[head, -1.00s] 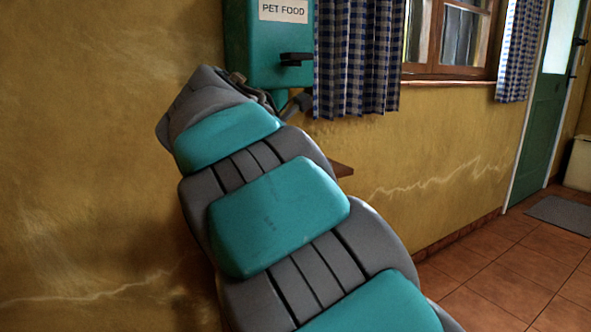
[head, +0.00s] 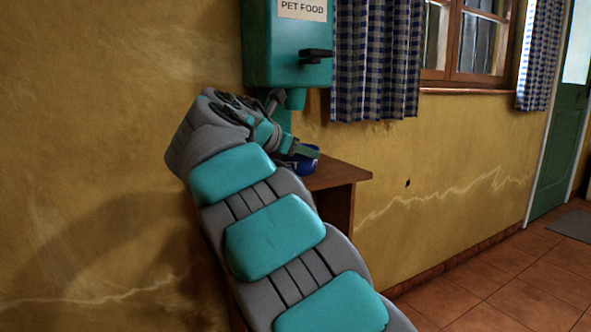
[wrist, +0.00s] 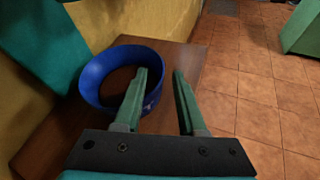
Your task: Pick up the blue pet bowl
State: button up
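The blue pet bowl (head: 305,165) sits on the wooden table (head: 345,176), under the dispenser. In the head view my arm and gripper (head: 308,152) partly cover it. In the wrist view the round, hollow bowl (wrist: 96,78) lies to the left. My gripper (wrist: 167,71) is open with nothing held. Its left green finger overlaps the bowl's right side, with some blue wall showing just right of that finger. The right finger is outside the bowl, over the table's right part. I cannot tell whether the left finger is inside the bowl or touches it.
The green dispenser (head: 288,45) marked PET FOOD hangs on the yellow wall (head: 120,120) above the table, with its spout close to my wrist. A checked curtain (head: 377,65) hangs to the right. Tiled floor (head: 490,280) to the right is clear.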

jog(key=shift+x, duration=1)
jog(key=shift+s, duration=0.1)
grip_shut()
dwell(0.5)
